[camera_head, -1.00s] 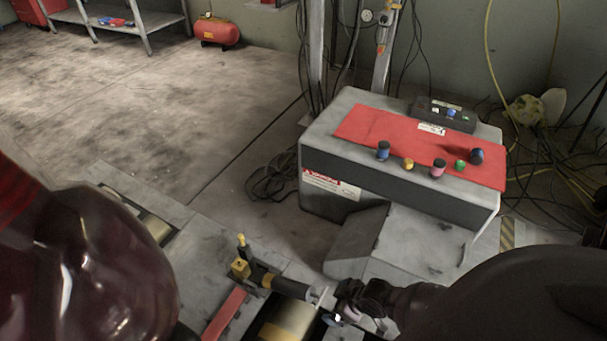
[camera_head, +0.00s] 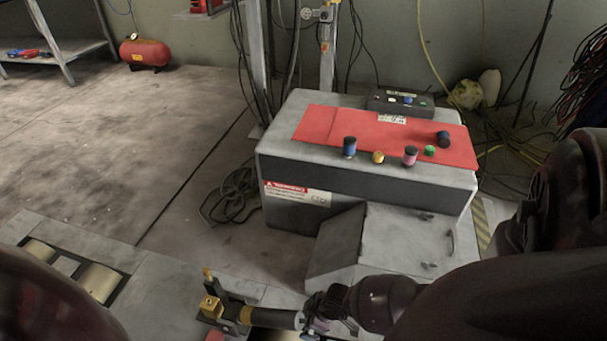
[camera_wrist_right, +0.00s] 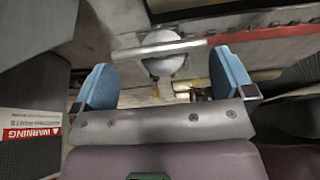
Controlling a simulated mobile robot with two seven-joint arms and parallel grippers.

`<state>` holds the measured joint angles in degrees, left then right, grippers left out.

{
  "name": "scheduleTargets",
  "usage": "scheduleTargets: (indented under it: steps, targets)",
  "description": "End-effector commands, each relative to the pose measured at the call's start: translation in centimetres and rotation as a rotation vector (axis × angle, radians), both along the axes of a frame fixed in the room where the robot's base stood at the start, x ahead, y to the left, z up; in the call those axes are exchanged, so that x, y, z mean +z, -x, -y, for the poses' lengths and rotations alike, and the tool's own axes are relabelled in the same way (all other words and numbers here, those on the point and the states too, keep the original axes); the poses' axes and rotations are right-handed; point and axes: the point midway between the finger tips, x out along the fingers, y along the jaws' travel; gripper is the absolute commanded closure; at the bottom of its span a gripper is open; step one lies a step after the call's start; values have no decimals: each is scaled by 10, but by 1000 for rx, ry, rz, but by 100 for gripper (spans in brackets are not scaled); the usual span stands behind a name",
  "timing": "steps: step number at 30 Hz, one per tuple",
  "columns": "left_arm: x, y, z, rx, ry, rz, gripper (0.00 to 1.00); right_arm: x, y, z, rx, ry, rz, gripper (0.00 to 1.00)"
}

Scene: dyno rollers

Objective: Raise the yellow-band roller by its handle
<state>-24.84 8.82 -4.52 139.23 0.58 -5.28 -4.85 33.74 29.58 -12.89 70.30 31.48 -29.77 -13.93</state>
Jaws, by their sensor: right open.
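A dark cylinder with a yellow band (camera_head: 272,317) lies at the bottom of the head view, beside a gold block. I take it for part of the yellow-band roller. The roller's body is mostly cut off or hidden. My right gripper (camera_head: 322,312) is at the cylinder's right end. In the right wrist view, its blue fingertips (camera_wrist_right: 165,75) are spread apart. A metal crossbar (camera_wrist_right: 160,48), likely the handle, lies ahead between them, over a pale round end. I see no grip on it; touching cannot be told. My left gripper is out of view.
A grey console (camera_head: 365,180) with a red top and several coloured knobs stands behind my right gripper. Another pair of rollers (camera_head: 98,281) is set into the floor plate at left. Cables (camera_head: 232,195) lie beside the console.

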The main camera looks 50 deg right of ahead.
Motion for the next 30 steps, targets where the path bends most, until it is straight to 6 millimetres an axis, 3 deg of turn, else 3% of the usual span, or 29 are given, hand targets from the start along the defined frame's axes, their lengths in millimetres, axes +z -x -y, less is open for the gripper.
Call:
scheduleTargets:
  steps: [1,6,19,28,30]
  targets:
    - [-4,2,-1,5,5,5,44,-12,1,-2,-1,-1,-8,0]
    - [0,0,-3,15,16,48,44,-24,-6,-3,1,1,-4,0]
    - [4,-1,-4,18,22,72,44,-27,-12,-4,1,0,2,0]
    - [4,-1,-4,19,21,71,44,-27,-11,-4,1,1,1,46]
    - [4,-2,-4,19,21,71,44,-27,-11,-4,1,1,0,47]
